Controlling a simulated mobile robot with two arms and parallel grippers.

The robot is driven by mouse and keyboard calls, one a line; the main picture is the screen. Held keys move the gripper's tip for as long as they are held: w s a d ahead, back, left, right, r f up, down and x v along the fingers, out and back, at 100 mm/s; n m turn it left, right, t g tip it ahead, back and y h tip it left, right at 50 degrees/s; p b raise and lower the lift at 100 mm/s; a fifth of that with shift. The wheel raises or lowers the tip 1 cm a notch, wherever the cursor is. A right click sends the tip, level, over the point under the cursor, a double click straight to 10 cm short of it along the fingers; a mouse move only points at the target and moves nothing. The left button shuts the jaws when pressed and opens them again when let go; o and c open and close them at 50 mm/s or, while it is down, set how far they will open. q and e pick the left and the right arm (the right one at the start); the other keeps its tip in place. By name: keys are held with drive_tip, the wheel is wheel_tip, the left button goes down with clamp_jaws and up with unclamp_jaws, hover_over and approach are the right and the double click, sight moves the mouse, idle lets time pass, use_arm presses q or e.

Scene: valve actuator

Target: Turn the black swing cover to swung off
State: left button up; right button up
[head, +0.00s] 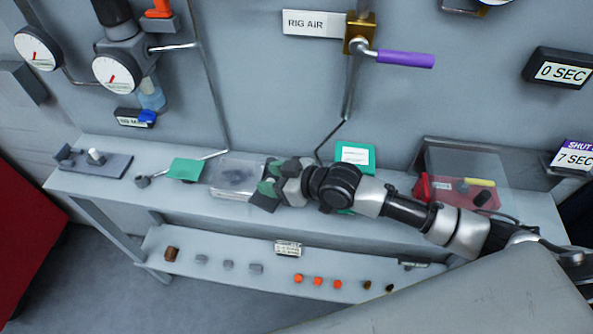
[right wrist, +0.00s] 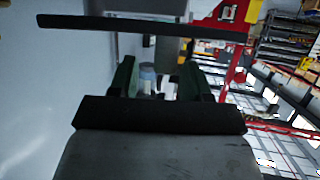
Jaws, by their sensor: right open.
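My right gripper (head: 267,185) is at the middle of the bench, its arm coming in from the right. Its green-tipped fingers are apart, with no object visible between them in the right wrist view (right wrist: 157,78). Just left of the fingers stands a clear box (head: 232,177) with a blurred dark shape inside. I cannot tell whether this is the black swing cover or whether they touch. A long dark bar (right wrist: 145,28) crosses the top of the right wrist view; I cannot tell what it is. My left gripper is not in view.
A green card (head: 187,169) and a grey block with a peg (head: 93,163) lie left on the bench. A purple-handled valve (head: 405,59) is on the wall above. A red tray (head: 421,188) stands right. The lower shelf (head: 210,285) holds several small parts.

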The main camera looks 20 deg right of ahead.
wheel_tip(320, 180, up, 3)
drive_tip(key=shift+w+d+r+b, duration=0.1)
drive_tip(key=shift+w+d+b, duration=0.05)
drive_tip(key=shift+b, duration=0.35)
drive_tip(key=r+b+v, duration=0.1)
drive_tip(key=b+v, duration=0.1)
drive_tip(key=v, duration=1.1)
drive_tip(key=shift+r+b, duration=0.3)
drive_tip(key=shift+r, duration=0.2)
drive_tip(key=shift+w, duration=0.2)
